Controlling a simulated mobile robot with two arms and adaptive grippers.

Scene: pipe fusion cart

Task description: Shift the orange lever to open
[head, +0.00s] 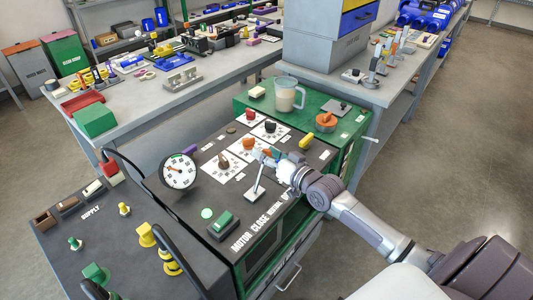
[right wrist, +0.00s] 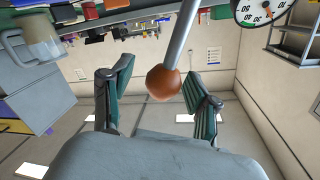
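The lever (head: 260,179) is a thin metal rod rising from a pale plate on the dark cart top. In the right wrist view its orange-brown ball knob (right wrist: 163,83) sits at the rod's end. My right gripper (head: 267,158) is at the top of the lever in the head view. In the right wrist view its two green-padded fingers stand apart on either side of the ball, with visible gaps on both sides. In the head view the gripper largely hides the knob. My left gripper is not in view.
The cart top (head: 170,218) carries a round gauge (head: 178,171), a green switch (head: 223,223) and several coloured knobs near the lever. A clear jug (head: 287,96) stands on the green section behind. Cluttered workbenches lie beyond, with open floor at right.

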